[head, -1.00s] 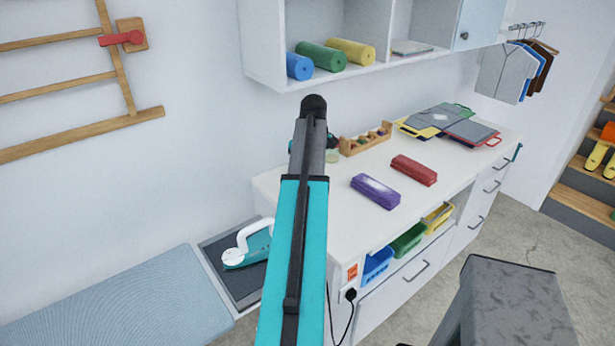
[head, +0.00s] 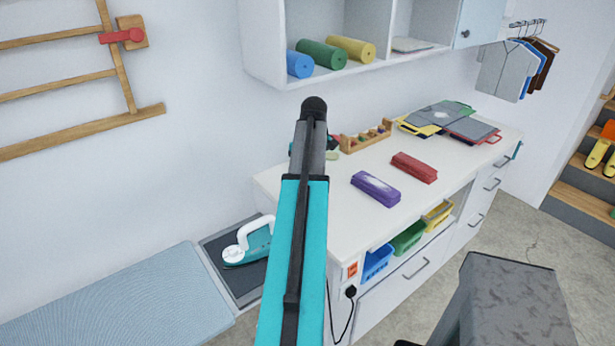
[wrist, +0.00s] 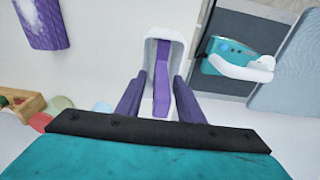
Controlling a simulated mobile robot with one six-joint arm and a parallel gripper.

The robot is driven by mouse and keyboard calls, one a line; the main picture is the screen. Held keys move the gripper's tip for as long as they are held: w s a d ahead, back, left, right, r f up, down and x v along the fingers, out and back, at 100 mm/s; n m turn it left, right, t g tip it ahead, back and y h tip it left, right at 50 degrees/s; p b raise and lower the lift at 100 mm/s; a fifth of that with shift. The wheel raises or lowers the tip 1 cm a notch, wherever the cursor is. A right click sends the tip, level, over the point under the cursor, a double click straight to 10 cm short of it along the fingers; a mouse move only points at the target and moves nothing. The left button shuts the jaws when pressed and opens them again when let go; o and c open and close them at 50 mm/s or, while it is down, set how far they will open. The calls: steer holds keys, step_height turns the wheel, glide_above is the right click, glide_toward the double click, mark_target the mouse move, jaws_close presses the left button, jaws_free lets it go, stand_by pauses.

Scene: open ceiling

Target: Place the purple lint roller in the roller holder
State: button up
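My gripper (wrist: 160,90) points at a white, round-ended holder-like piece (wrist: 178,48) in the wrist view. Its two dark purple fingers are apart, one on each side of this piece. A narrow purple part (wrist: 162,75), which looks like the purple lint roller, lies along the inside of the white piece, between the fingers. I see gaps between it and both fingers, and cannot tell whether it rests in the white piece. In the head view my arm hides the fingers, the roller and the holder.
A purple case (head: 376,188) and a red case (head: 414,167) lie on the white counter (head: 350,220). A wooden rack (head: 365,137) and folded clothes (head: 450,120) are behind. A teal iron (head: 250,245) stands on a dark pad left of the counter. The counter's front is clear.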

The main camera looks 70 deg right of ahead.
steer(key=shift+r, duration=0.15)
step_height(320, 180, up, 12)
steer(key=s+b, duration=0.1)
steer(key=b, duration=0.2)
steer(key=shift+s+a, duration=0.15)
steer(key=shift+a, duration=0.25)
stand_by(1.0)
